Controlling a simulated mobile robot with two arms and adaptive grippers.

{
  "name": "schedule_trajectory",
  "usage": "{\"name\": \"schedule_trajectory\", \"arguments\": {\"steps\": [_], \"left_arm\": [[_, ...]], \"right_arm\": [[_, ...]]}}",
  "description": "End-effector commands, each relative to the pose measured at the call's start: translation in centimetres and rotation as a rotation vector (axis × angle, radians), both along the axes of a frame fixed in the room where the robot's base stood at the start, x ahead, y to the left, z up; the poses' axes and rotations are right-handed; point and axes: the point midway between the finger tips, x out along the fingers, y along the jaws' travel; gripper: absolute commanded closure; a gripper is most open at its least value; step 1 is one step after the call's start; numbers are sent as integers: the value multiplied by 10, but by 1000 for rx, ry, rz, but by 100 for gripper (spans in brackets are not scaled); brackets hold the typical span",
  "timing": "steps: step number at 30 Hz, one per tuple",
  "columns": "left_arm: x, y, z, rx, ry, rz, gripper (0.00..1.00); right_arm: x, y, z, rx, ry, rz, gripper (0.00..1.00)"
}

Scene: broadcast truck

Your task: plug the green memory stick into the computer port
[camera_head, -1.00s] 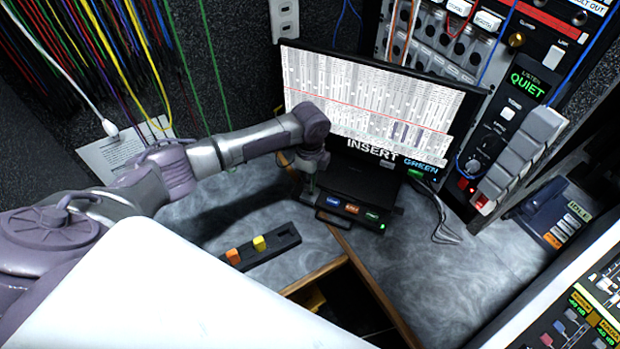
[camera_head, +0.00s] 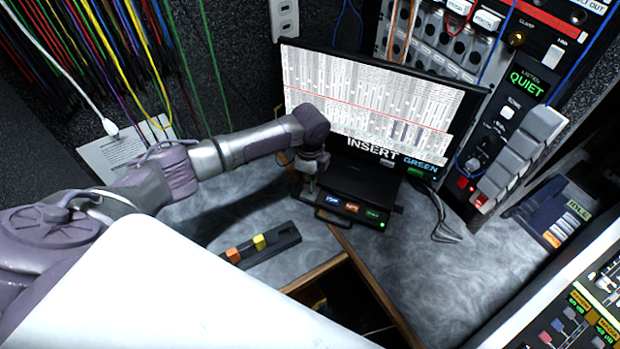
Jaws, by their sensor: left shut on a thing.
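The black computer (camera_head: 362,181) sits under a monitor (camera_head: 372,104) that reads "INSERT GREEN". Its front edge has blue, orange and green labelled spots (camera_head: 374,215) and a small green light. My left gripper (camera_head: 309,192) points down at the computer's left front corner. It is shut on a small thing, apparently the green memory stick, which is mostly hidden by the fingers. I cannot tell whether it touches a port. A dark rack (camera_head: 285,238) on the desk holds an orange stick (camera_head: 233,256) and a yellow stick (camera_head: 259,242). My right gripper is not in view.
Cables (camera_head: 443,228) hang at the computer's right. A wood-edged opening (camera_head: 345,290) lies in front of it. A rack of equipment (camera_head: 500,115) rises at the right and coloured cables (camera_head: 95,50) hang at the left.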

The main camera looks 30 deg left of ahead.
Motion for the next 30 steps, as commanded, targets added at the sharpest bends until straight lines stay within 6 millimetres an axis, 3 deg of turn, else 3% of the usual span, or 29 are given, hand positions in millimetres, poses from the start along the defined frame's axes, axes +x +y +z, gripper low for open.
{"name": "schedule_trajectory", "arguments": {"steps": [23,24,28,30], "left_arm": [[0,0,-20,0,1,0,100],[0,0,-19,0,0,0,77],[0,0,-19,0,0,0,56],[0,0,-19,0,0,0,53]], "right_arm": [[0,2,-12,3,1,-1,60],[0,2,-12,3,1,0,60],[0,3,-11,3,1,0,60],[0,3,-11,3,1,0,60]]}}
